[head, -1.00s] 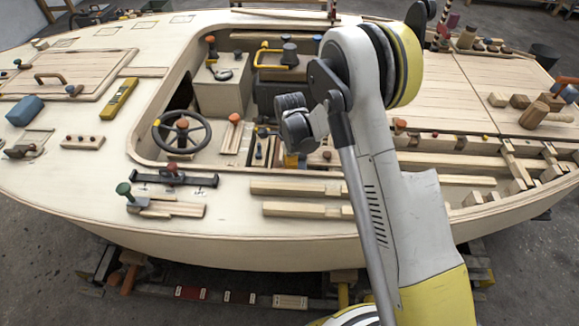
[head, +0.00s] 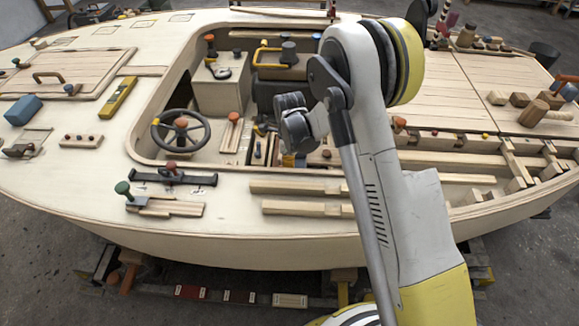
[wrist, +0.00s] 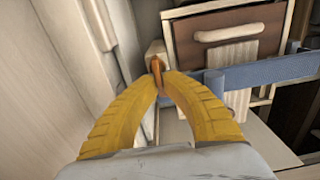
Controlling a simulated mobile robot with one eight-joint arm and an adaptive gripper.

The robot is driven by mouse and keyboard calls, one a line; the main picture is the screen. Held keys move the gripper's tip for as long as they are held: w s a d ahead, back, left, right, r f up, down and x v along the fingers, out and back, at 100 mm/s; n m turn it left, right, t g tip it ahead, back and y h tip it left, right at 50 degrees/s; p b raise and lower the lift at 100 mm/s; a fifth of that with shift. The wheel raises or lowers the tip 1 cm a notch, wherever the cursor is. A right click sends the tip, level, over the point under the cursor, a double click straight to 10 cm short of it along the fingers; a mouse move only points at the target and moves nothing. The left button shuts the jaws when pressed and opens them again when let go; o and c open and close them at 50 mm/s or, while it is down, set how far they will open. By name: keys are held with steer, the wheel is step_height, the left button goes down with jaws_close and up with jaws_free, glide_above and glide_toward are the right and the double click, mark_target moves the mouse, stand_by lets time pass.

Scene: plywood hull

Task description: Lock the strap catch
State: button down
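In the wrist view, a blue strap (wrist: 265,73) runs across the front of a wooden drawer box. At its left is a pale catch block (wrist: 156,48) with a narrow orange-brown lever (wrist: 156,66). My gripper (wrist: 161,77) has its two yellow fingers drawn together at the tips, with the lever between them. The lower part of the lever is hidden by the fingertips. The strap's left end lies just right of the fingers, by a blue-grey piece (wrist: 214,82). In the head view my arm hides most of the gripper and the catch.
The drawer (wrist: 228,36) has a brown front and a pale handle. A pale wall (wrist: 50,75) stands close on the left of the fingers.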

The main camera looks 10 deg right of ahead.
steer(key=c, duration=1.5)
jaws_free()
steer(key=shift+c, duration=0.2)
step_height(320, 180, up, 12)
